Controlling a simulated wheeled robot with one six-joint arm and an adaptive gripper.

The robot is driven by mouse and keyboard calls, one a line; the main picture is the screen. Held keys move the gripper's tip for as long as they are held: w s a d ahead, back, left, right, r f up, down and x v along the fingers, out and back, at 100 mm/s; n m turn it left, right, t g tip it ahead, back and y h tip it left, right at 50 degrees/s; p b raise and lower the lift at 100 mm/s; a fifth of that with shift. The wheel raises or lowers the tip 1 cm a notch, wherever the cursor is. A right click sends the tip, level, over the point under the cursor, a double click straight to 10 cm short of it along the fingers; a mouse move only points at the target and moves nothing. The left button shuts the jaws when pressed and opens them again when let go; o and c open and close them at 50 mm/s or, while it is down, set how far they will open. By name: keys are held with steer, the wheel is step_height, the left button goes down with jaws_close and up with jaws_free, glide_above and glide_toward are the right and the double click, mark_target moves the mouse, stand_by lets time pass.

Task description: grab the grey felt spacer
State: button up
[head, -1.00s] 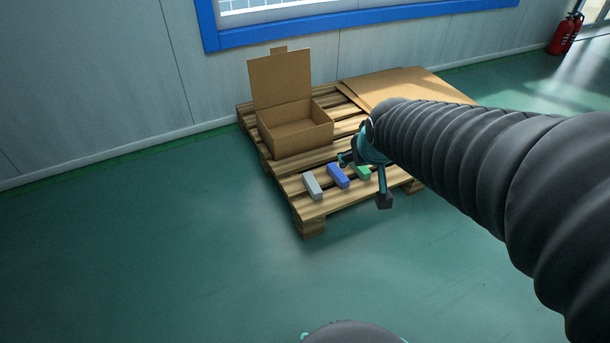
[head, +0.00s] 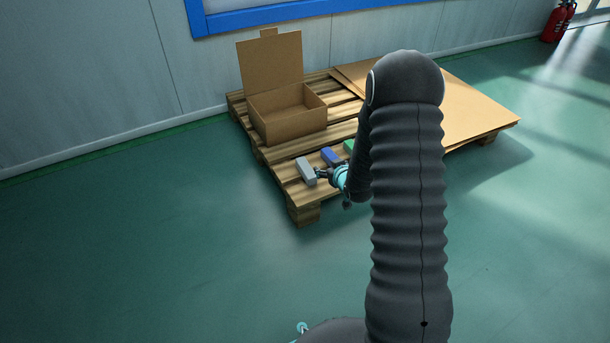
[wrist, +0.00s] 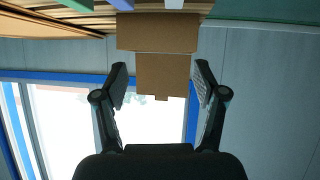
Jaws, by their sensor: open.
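The grey felt spacer (head: 306,171) is a light grey block lying on the front left part of the wooden pallet. A small part of it shows at the top edge of the wrist view (wrist: 173,3). My gripper (head: 332,187) is just to the right of it in the head view; whether a finger touches it I cannot tell. In the wrist view my gripper (wrist: 162,78) has its two fingers wide apart with nothing between them.
A blue block (head: 332,157) and a partly hidden green block (head: 349,146) lie right of the spacer. An open cardboard box (head: 291,124) stands behind on the pallet (head: 304,206). Flat cardboard (head: 470,105) lies at right. The wall is behind.

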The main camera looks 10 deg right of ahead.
steer(key=t+y+b, duration=0.1)
glide_toward(310, 176)
steer(key=s+d, duration=0.1)
steer(key=s, duration=0.1)
steer(key=x, duration=0.5)
steer(key=b+x, duration=0.1)
steer(key=x, duration=0.1)
steer(key=shift+w+f, duration=0.2)
steer(key=shift+f, duration=0.3)
steer(key=shift+r+b+x, duration=0.15)
steer(key=shift+b+x, duration=0.1)
steer(key=shift+x, duration=1.3)
steer(key=shift+r+b+x, duration=0.15)
steer(key=shift+b+x, duration=0.1)
steer(key=shift+x, duration=1.3)
steer(key=shift+w+a, duration=0.1)
steer(key=shift+c, duration=0.3)
steer(key=c, duration=0.9)
